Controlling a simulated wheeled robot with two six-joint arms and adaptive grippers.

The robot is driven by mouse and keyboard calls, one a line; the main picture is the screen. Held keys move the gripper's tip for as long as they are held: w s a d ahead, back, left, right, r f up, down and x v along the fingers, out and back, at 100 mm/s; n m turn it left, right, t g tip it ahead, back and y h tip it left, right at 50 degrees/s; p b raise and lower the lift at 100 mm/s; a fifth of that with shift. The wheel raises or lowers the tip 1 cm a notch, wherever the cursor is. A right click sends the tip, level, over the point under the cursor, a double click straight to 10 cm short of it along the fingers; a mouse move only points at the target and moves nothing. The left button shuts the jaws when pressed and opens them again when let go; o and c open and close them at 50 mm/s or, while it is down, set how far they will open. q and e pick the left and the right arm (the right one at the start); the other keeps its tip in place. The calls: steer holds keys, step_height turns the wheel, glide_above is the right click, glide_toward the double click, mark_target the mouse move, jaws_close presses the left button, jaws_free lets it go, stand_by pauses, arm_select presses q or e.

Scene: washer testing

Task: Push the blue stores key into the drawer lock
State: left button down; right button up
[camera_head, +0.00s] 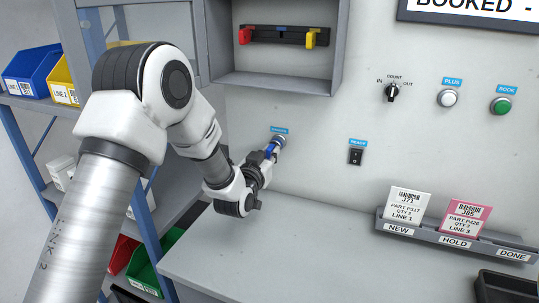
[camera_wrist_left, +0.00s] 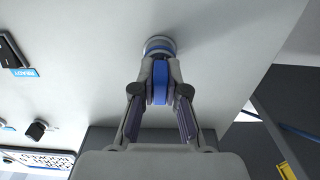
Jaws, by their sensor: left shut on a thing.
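My left gripper (camera_head: 266,160) is at the wall below a small blue label (camera_head: 280,130), shut on the blue key (camera_head: 271,150). In the left wrist view the blue key (camera_wrist_left: 160,82) sits between the two fingers (camera_wrist_left: 160,90) and points at the round metal lock (camera_wrist_left: 159,44). The key's front end meets the lock face or lies very close to it; how deep it sits is hidden. The lock (camera_head: 279,141) also shows in the head view, partly behind the key and gripper. My right gripper is not in view.
A wall cabinet (camera_head: 225,80) holds a black rack with red and yellow pieces (camera_head: 311,39). A black rocker switch (camera_head: 355,156), a rotary knob (camera_head: 392,92) and two buttons are to the right. A card tray (camera_head: 450,245) stands on the grey counter (camera_head: 290,250). Shelving with bins is at left.

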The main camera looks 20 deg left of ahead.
arm_select(q)
steer(key=c, duration=1.1)
jaws_free()
